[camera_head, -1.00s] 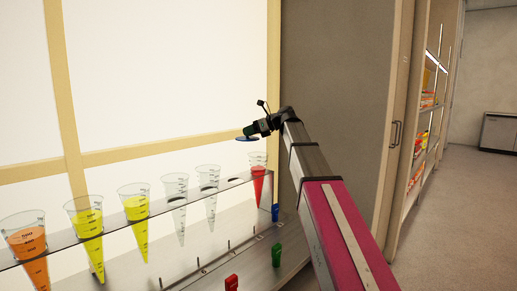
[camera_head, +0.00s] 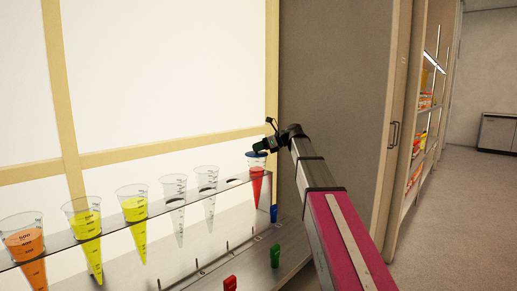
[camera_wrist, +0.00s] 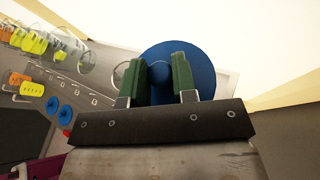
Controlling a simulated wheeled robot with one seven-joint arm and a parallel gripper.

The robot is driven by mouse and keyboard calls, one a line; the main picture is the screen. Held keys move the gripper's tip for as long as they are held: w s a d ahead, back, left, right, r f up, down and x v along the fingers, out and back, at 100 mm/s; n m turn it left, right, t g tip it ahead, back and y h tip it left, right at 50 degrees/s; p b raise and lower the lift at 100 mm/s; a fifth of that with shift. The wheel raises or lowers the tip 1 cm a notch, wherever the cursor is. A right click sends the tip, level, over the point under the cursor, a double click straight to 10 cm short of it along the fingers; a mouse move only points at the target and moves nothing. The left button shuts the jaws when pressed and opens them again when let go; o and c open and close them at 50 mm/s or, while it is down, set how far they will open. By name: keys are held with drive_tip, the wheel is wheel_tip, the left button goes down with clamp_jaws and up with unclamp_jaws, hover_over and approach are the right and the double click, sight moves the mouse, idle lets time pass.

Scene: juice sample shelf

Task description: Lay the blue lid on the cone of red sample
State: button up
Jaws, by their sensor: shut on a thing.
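The blue lid (camera_wrist: 205,70) is a round disc with a knob in its middle. My gripper (camera_wrist: 159,75) is shut on the knob, a green finger on each side. In the head view the lid (camera_head: 256,154) is at the top rim of the cone of red sample (camera_head: 257,180), the rightmost cone in the shelf row. It looks level and at the rim; I cannot tell whether it touches all round. In the head view my gripper (camera_head: 262,146) is just above the lid. The red cone is hidden behind the lid in the wrist view.
The shelf (camera_head: 105,231) also holds an orange cone (camera_head: 25,243), yellow cones (camera_head: 134,205) and clear cones (camera_head: 206,180) to the left. Below are a red item (camera_head: 230,283), a green item (camera_head: 275,255) and a blue item (camera_head: 273,213). A cabinet (camera_head: 335,90) stands on the right.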

drive_tip(key=o, duration=0.9)
drive_tip(key=shift+f, duration=0.1)
drive_tip(key=v, duration=1.2)
